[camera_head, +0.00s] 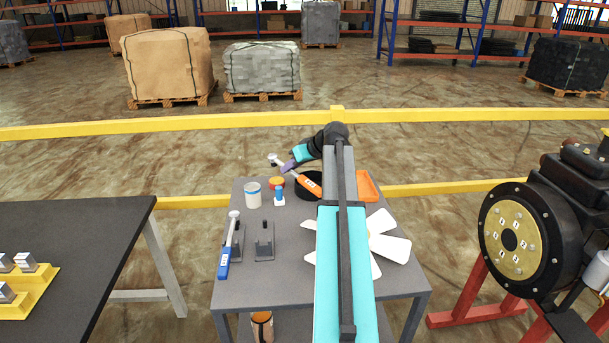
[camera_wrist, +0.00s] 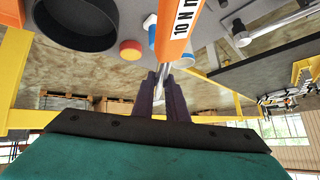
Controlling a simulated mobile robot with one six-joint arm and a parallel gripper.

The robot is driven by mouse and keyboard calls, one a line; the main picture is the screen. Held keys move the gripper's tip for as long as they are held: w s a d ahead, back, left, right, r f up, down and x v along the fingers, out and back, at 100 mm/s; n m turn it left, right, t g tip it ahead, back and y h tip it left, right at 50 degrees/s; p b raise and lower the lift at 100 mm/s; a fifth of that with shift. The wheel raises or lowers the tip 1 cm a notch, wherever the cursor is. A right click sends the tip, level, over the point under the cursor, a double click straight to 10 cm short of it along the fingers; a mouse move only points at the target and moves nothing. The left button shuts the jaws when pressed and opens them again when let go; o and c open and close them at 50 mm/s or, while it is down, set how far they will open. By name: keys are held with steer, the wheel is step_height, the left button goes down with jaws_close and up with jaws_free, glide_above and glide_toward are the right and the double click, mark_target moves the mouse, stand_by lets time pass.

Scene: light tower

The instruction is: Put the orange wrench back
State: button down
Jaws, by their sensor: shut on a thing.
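The orange wrench (camera_head: 309,184) is held above the far part of the grey table. Its handle also shows in the wrist view (camera_wrist: 178,32), with "10 N m" printed on it. My gripper (camera_head: 287,166) is shut on the wrench's metal shaft; the dark fingers (camera_wrist: 162,88) close around it in the wrist view. A dark holder (camera_head: 264,247) stands empty on the table, with a short upright post. A blue wrench (camera_head: 225,255) lies on a similar holder to its left.
A black round bowl (camera_head: 303,195), an orange-topped jar (camera_head: 277,182), a small blue bottle (camera_head: 279,197) and a white can (camera_head: 253,194) stand near the wrench. An orange tray (camera_head: 367,187) and white fan (camera_head: 390,245) are to the right. A yellow rail (camera_head: 200,128) runs behind.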

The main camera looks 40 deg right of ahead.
steer(key=w+a+n+y, duration=0.15)
steer(key=w+a, duration=0.35)
steer(key=a, duration=0.8)
steer(key=w+a+n+y, duration=0.15)
steer(key=w+a, duration=0.35)
steer(key=a, duration=0.8)
steer(key=s+a+f+m+h, duration=0.1)
steer(key=a+m+h, duration=0.1)
steer(key=a, duration=0.9)
steer(key=s+a+f+m+h, duration=0.1)
steer(key=a+m+h, duration=0.1)
steer(key=a, duration=1)
steer(key=shift+f+b, duration=0.25)
steer(key=shift+b, duration=0.15)
steer(key=shift+a, duration=0.1)
